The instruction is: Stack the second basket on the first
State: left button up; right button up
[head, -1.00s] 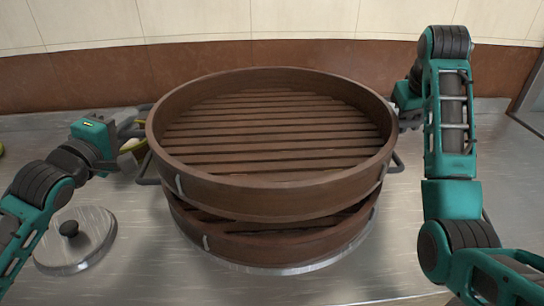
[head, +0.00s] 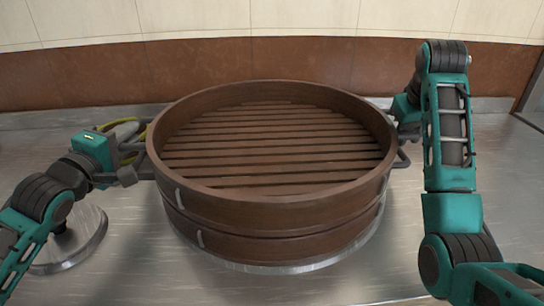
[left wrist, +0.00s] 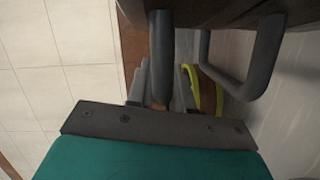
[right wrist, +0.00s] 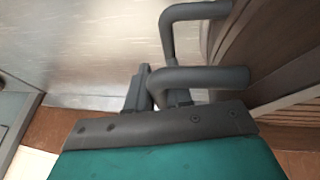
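The second basket, a round brown slatted steamer (head: 275,207), sits level on the first basket (head: 285,246), with their walls lined up and little gap showing. My left gripper (head: 138,160) is at the upper basket's left side; in the left wrist view its fingers (left wrist: 162,88) close around a grey handle bar (left wrist: 161,50). My right gripper (head: 398,118) is at the right side, partly hidden behind my arm; in the right wrist view its fingers (right wrist: 160,90) are around a handle bar (right wrist: 205,78). The lower basket's slats are hidden.
A metal rim (head: 300,266) shows under the lower basket. A round metal lid (head: 85,243) lies on the steel counter (head: 470,160) at left, partly behind my left arm. The tiled wall (head: 200,20) stands behind. The counter's front is clear.

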pick_arm(q)
jog(key=shift+o, duration=0.7)
pick_arm(e)
jog(key=shift+o, duration=0.7)
pick_arm(q)
jog(key=o, duration=0.3)
jog(key=shift+r, duration=0.1)
pick_arm(e)
jog(key=o, duration=0.3)
pick_arm(q)
jog(key=shift+s, duration=0.1)
pick_arm(e)
jog(key=shift+r, duration=0.1)
jog(key=shift+s+a+r, duration=0.15)
jog(key=shift+a+r, duration=0.05)
jog(key=shift+r, duration=0.5)
jog(key=shift+s+a+r, duration=0.2)
jog(key=shift+s+r, duration=0.15)
jog(key=shift+r, duration=0.05)
pick_arm(q)
jog(key=v, duration=1.2)
pick_arm(e)
jog(key=v, duration=0.9)
jog(key=shift+s+d+r, duration=0.1)
jog(key=shift+d+r, duration=0.05)
jog(key=shift+r, duration=0.1)
